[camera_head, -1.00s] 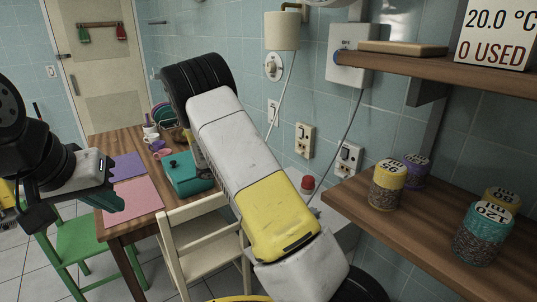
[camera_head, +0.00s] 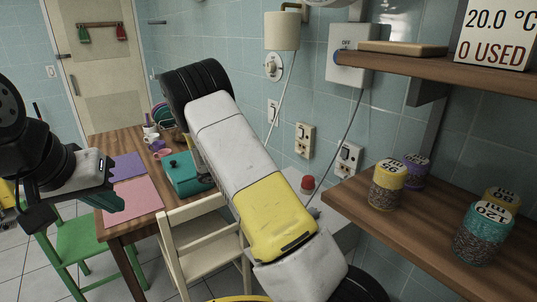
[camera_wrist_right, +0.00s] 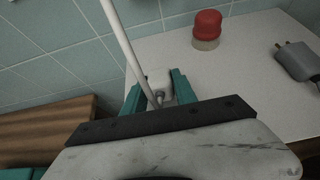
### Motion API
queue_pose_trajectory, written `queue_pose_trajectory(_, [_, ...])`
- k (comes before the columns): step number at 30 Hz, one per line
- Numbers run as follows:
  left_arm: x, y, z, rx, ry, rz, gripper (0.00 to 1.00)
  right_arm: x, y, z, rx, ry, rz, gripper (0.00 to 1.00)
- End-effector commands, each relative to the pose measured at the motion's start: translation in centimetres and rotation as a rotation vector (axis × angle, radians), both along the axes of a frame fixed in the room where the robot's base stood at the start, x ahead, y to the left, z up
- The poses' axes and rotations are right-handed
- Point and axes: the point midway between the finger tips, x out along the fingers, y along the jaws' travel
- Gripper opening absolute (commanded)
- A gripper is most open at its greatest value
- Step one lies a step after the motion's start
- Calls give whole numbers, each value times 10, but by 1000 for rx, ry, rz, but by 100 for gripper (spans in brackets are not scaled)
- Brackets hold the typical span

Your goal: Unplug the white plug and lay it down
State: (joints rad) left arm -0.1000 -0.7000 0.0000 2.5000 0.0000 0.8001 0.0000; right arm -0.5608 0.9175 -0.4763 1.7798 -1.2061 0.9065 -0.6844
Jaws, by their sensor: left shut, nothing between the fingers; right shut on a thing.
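The white plug (camera_wrist_right: 158,82) shows in the right wrist view between the teal fingers of my right gripper (camera_wrist_right: 160,92), which is shut on it. A pale cord (camera_wrist_right: 122,42) runs up from the plug. The plug is in front of a white counter top; I cannot tell whether it touches it. In the head view my right arm hides this gripper and the plug. My left gripper (camera_head: 110,201) is shut and empty at the left, above the table's near side.
Wall sockets (camera_head: 305,140) (camera_head: 347,159) are behind my right arm. A wooden shelf (camera_head: 430,225) with several labelled jars is at the right. Bare counter lies between jar and grey plug.

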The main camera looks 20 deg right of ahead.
Motion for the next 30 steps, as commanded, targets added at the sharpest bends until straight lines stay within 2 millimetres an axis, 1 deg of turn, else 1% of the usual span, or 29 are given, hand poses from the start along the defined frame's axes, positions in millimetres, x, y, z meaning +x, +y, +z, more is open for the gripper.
queue_pose_trajectory(15, [0, 0, 0, 0, 0, 0, 0, 0, 0, -8, -1, 0, 0, 0])
queue_pose_trajectory(16, [0, 0, 0, 0, 0, 0, 0, 0, 0, -8, -1, 0, 0, 37])
queue_pose_trajectory(19, [0, 0, 0, 0, 0, 0, 0, 0, 0, -8, 0, 1, 0, 57])
queue_pose_trajectory(20, [0, 0, 0, 0, 0, 0, 0, 0, 0, -8, 0, 1, 0, 59])
queue_pose_trajectory(28, [0, 0, 0, 0, 0, 0, 0, 0, 0, -7, 0, 1, 0, 59])
queue_pose_trajectory(30, [0, 0, 0, 0, 0, 0, 0, -1, 3, -6, 0, 0, 1, 59])
